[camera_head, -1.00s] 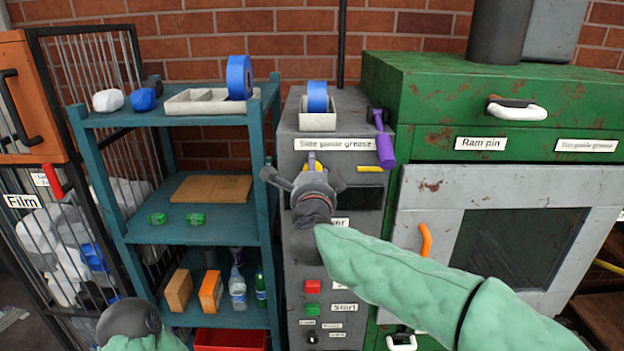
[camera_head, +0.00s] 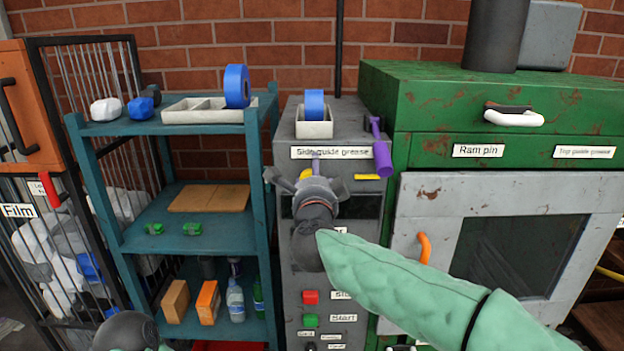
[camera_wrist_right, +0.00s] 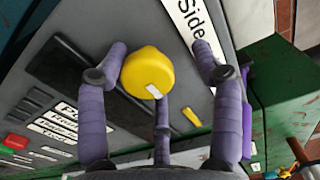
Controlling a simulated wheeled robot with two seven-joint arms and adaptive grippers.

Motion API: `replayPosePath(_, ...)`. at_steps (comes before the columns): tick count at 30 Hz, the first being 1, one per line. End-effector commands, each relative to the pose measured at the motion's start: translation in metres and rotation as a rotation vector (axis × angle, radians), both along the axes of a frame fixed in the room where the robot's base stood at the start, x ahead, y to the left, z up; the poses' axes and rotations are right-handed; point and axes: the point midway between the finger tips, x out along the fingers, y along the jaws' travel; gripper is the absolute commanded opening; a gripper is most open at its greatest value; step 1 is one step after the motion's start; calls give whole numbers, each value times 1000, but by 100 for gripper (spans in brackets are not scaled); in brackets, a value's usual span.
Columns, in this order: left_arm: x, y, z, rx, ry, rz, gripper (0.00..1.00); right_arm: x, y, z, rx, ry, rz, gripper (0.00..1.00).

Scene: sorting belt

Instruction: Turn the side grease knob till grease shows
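The yellow round knob (camera_wrist_right: 147,72) with a pale pointer mark sits on the grey cabinet's face, beside the "Side guide grease" label (camera_head: 331,153). In the head view only a bit of the knob (camera_head: 306,173) shows behind my right gripper (camera_head: 318,182). In the right wrist view my right gripper (camera_wrist_right: 160,50) is open, its purple fingers spread around the knob. The left finger is close to the knob; contact is unclear. The right finger stands apart from it. My left gripper (camera_head: 125,330) is low at the left, its fingers hidden.
A purple handle (camera_head: 381,150) juts out right of the label. Red (camera_head: 310,297) and green (camera_head: 310,321) buttons sit below on the cabinet. A teal shelf (camera_head: 190,235) stands left, and a green machine (camera_head: 480,100) with an orange handle (camera_head: 424,247) stands right.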

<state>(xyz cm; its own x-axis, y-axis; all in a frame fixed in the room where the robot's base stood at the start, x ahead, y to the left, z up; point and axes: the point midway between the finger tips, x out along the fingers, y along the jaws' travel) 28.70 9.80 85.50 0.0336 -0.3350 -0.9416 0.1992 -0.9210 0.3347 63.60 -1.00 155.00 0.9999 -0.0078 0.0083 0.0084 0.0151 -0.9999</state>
Motion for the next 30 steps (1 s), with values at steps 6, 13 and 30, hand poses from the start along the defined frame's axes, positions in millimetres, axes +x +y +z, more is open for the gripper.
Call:
replayPosePath(6,0,0,0,0,0,0,40,-1,3,-4,-4,6,5,66)
replayPosePath(13,0,0,0,0,0,0,40,-25,3,-3,-3,5,7,66)
replayPosePath(30,0,0,0,0,0,0,40,-116,1,-3,-1,3,4,66)
